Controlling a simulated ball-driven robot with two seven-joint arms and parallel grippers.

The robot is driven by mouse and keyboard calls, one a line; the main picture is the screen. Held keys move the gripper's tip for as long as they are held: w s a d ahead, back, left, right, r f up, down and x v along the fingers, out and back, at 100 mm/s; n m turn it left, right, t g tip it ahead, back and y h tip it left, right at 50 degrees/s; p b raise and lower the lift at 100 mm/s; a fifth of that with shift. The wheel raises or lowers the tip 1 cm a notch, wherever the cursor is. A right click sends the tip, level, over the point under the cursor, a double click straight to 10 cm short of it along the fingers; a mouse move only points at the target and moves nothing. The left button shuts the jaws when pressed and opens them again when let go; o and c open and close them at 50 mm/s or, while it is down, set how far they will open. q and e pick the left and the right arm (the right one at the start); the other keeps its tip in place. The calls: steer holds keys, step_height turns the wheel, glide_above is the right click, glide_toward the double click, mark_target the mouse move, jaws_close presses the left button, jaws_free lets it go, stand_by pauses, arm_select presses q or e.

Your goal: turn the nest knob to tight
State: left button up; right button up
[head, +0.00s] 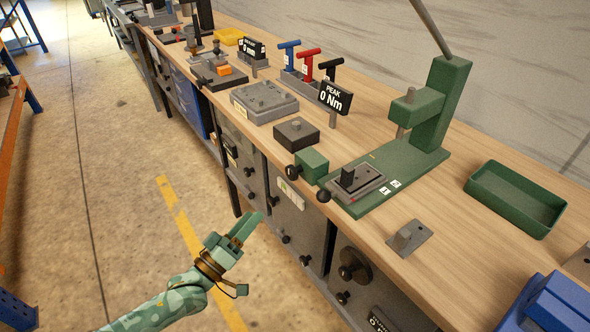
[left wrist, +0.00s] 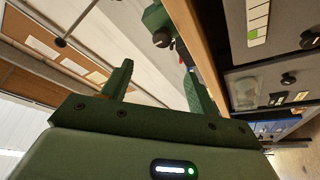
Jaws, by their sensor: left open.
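The green press (head: 420,130) stands on the bench with a grey nest plate (head: 372,186) on its base, holding a black part. A dark round knob (head: 324,195) sits at the plate's front left corner and looks like the nest knob; its setting is too small to read. My left gripper (head: 250,226) is open and empty, below and left of the knob, over the floor in front of the cabinets. In the left wrist view its two fingers (left wrist: 155,85) stand apart. A dark knob (left wrist: 161,40) on a green thing shows beyond them. My right gripper is not seen.
A green block (head: 312,162) with its own black knob (head: 292,171) stands left of the nest. A green tray (head: 515,198) lies at the right. Cabinet doors with several knobs are below the bench edge. The floor is clear.

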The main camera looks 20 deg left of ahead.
mark_target(289, 174)
arm_select(q)
steer(key=b+x, duration=0.2)
steer(key=x, duration=1.2)
steer(key=shift+w+a+f, duration=0.1)
steer(key=shift+w+f, duration=0.05)
steer(key=shift+w, duration=0.1)
steer(key=shift+w+d+r, duration=0.25)
steer(key=shift+w, duration=0.3)
steer(key=c, duration=1)
